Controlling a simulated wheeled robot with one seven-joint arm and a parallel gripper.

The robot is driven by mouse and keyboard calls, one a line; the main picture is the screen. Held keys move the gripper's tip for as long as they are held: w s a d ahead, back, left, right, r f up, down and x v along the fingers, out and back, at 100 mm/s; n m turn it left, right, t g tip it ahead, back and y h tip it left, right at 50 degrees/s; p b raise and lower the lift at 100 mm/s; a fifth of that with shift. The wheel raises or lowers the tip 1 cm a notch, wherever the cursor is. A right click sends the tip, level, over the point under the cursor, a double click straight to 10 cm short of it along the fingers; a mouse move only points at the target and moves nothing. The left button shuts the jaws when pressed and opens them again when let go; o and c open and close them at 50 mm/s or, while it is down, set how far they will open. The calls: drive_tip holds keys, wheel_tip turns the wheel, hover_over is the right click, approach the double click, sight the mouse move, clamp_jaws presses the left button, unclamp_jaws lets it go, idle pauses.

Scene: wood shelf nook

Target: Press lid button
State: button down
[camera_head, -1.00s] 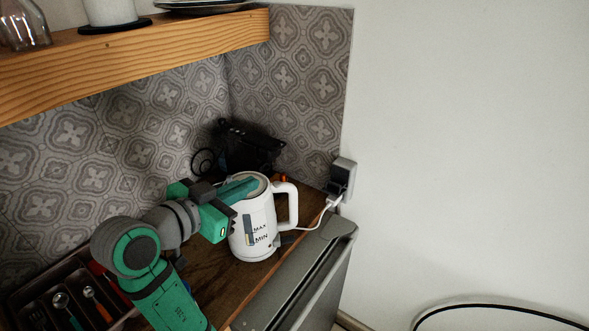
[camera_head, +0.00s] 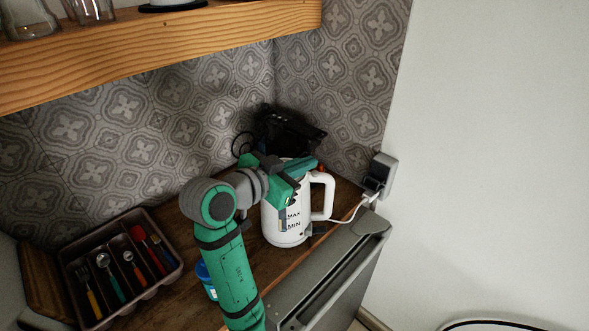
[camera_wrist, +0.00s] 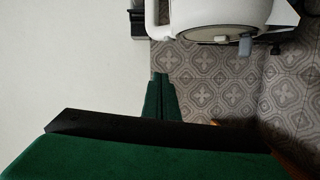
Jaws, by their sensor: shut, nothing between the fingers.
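The white kettle (camera_head: 285,222) with MAX and MIN marks stands upright on the wooden counter, handle to the right. My gripper (camera_head: 312,164) is shut and empty. In the head view it crosses in front of the kettle's top and hides most of the lid. In the wrist view the kettle (camera_wrist: 215,12) is at the top edge, with its round grey lid (camera_wrist: 210,34) and a small grey tab (camera_wrist: 245,45), perhaps the lid button. My fingertips (camera_wrist: 161,78) appear below and left of the lid there, with a gap in the picture. I cannot tell any contact.
A cutlery tray (camera_head: 165,236) lies left on the counter (camera_head: 180,300). A blue-rimmed cup (camera_head: 205,278) is partly behind my arm. A dark object (camera_head: 290,135) stands behind the kettle. A wooden shelf (camera_head: 180,45) hangs above. A socket with plug (camera_head: 380,172) is at right.

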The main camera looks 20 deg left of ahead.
drive_tip(key=w+f, duration=0.3)
drive_tip(key=f, duration=0.2)
drive_tip(key=shift+w+d, duration=0.3)
drive_tip(key=shift+d, duration=0.05)
drive_tip(key=shift+a+f, duration=0.1)
drive_tip(key=shift+f, duration=1.1)
wheel_tip(320, 180, up, 5)
hover_over(317, 178)
drive_tip(key=s, duration=0.3)
drive_tip(key=v, duration=0.9)
drive_tip(key=shift+s+r, duration=0.25)
drive_tip(key=shift+r, duration=0.05)
